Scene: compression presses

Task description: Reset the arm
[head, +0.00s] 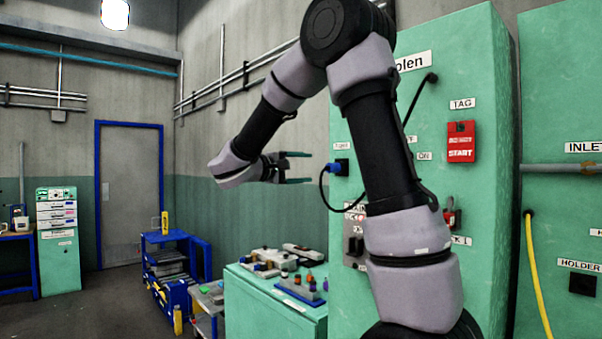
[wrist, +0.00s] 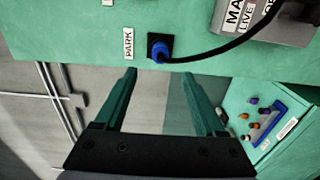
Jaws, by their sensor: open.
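My gripper (head: 297,168) is open and empty, with two green fingers pointing right toward the green cabinet (head: 490,60). In the wrist view the open fingers (wrist: 158,95) are spread apart with nothing between them. A blue plug (head: 334,168) with a black cable sits in a black socket on the cabinet, just right of the fingertips. The plug also shows in the wrist view (wrist: 158,52), beside a label reading PARK (wrist: 128,43). The fingers look apart from it. My arm rises across the front of the cabinet and bends down to the left.
A red tag (head: 461,142) hangs on the cabinet, with a red lock-like item (head: 450,212) below. A green bench (head: 262,302) holds several small parts and a blue tray (head: 300,294). A blue cart (head: 170,262) stands behind. The floor at left before the door (head: 131,195) is clear.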

